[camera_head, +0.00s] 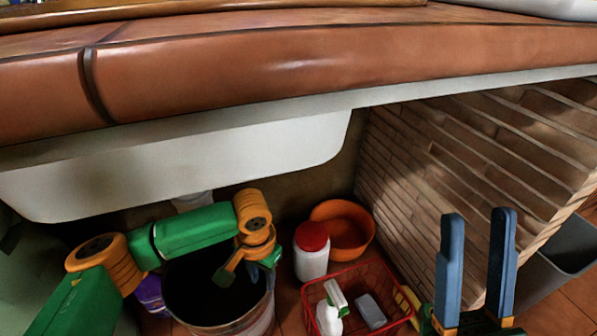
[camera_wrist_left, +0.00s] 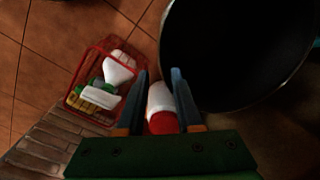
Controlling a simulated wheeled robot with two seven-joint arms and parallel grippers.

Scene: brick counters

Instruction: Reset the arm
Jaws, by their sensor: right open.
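My left arm (camera_head: 195,231), green with orange joints, reaches in from the left under the counter and sink. Its gripper (camera_head: 270,259) is beside the dark bucket's rim, partly hidden by the wrist. In the left wrist view its two blue fingers (camera_wrist_left: 160,72) are apart. A white bottle with a red lid (camera_wrist_left: 161,107) shows between them, but nothing is clearly gripped. My right gripper (camera_head: 478,214) is at the lower right, its blue fingers upright, apart and empty, in front of the brick wall.
A dark bucket (camera_head: 188,300) stands under the white sink (camera_head: 190,165). The red-lidded bottle (camera_head: 312,262), an orange bowl (camera_head: 357,213) and a red wire basket (camera_head: 388,275) holding a spray bottle (camera_head: 328,318) are to its right. The brick counter edge (camera_head: 300,65) hangs above.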

